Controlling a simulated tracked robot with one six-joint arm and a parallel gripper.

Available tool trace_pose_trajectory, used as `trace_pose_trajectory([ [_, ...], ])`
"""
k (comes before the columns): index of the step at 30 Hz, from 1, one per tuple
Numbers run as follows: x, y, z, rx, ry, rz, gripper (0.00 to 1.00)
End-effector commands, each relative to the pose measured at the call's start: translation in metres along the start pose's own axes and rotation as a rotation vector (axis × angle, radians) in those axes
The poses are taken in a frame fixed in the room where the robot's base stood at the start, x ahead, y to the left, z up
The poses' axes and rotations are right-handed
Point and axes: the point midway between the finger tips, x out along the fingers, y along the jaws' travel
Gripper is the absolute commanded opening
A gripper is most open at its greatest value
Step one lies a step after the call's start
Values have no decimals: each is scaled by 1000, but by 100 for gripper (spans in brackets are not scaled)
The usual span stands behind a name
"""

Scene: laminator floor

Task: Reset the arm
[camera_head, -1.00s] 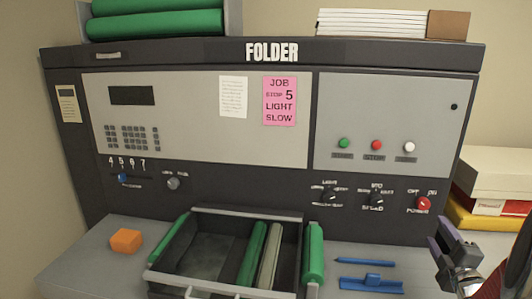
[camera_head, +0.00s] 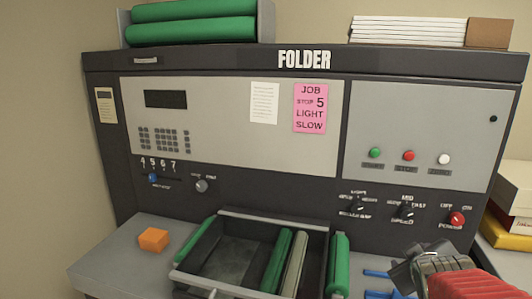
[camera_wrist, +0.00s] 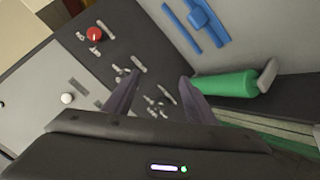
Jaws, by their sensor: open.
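My gripper (camera_head: 424,262) is at the lower right in the head view, in front of the folder machine (camera_head: 230,90). In the wrist view my gripper (camera_wrist: 152,98) has its two fingers apart with nothing between them. Beyond the fingers lie the machine's dark panel with its knobs, including the red power knob (camera_wrist: 94,34). That knob also shows in the head view (camera_head: 457,218), above and right of my gripper. A green roller (camera_wrist: 225,84) lies to the right of the fingers in the wrist view.
An open tray (camera_head: 205,291) with green and grey rollers stands on the ledge. An orange block (camera_head: 153,239) sits left of it. Blue tools (camera_wrist: 198,16) lie right of it. Boxes (camera_head: 512,195) stand at the far right. A pink job card (camera_head: 310,108) is on the panel.

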Motion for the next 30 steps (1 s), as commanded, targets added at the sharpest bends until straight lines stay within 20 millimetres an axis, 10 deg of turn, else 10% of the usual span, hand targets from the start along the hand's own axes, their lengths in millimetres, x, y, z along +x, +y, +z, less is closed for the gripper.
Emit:
trace_pose_trajectory([
  [18,-163,-157,30,392,-302,-380,51],
  [30,-191,-180,43,436,-374,-441,51],
])
